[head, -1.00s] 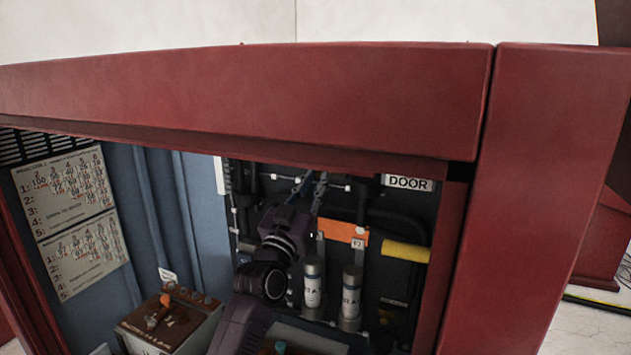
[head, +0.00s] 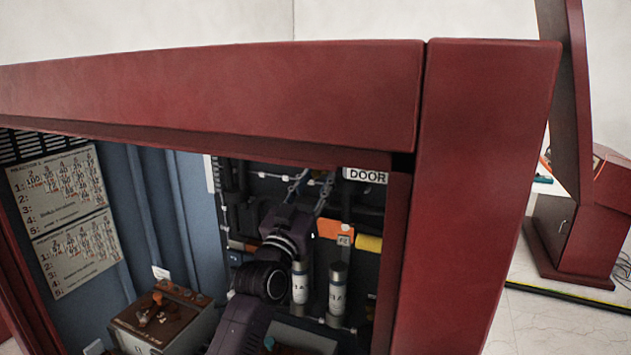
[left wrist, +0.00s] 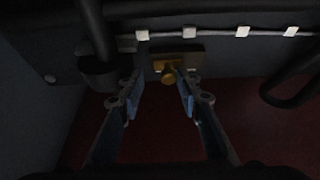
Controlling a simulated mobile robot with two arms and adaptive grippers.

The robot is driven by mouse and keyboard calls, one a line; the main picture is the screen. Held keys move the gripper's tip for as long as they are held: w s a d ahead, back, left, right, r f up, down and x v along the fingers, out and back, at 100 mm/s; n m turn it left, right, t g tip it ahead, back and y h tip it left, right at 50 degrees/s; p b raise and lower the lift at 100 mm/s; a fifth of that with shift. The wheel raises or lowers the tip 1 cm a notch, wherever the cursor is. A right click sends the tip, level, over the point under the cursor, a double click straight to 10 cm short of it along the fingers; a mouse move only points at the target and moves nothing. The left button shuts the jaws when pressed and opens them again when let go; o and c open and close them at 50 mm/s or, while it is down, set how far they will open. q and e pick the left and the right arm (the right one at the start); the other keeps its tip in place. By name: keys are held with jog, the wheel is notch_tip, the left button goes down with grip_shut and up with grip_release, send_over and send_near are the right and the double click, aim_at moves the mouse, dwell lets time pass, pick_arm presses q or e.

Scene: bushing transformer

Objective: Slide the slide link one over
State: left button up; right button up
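A small brass slide link with a round knob (left wrist: 168,76) sits on a dark mounting strip in the left wrist view. I take it for the slide link; in the head view I cannot make it out. My left gripper (head: 310,183) reaches into the upper part of the cabinet in the head view. In the left wrist view its two bluish fingers (left wrist: 158,90) are apart, with the knob in the gap near the tips. I cannot tell whether a finger touches it. My right gripper is not in view.
The red cabinet frame (head: 478,190) surrounds the opening, with a DOOR label (head: 365,176) at upper right. Two white cylinders stand below the gripper, one at right (head: 337,290). A brown-topped box (head: 163,318) is at lower left. Dark cables (left wrist: 185,9) cross above the knob.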

pick_arm(q)
jog(key=shift+a, duration=0.3)
jog(key=shift+a+f, duration=0.15)
jog(key=v, duration=1.1)
jog(key=shift+s+d, duration=0.2)
jog(key=shift+s, duration=0.25)
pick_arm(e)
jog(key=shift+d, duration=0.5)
pick_arm(q)
jog(key=shift+f, duration=0.2)
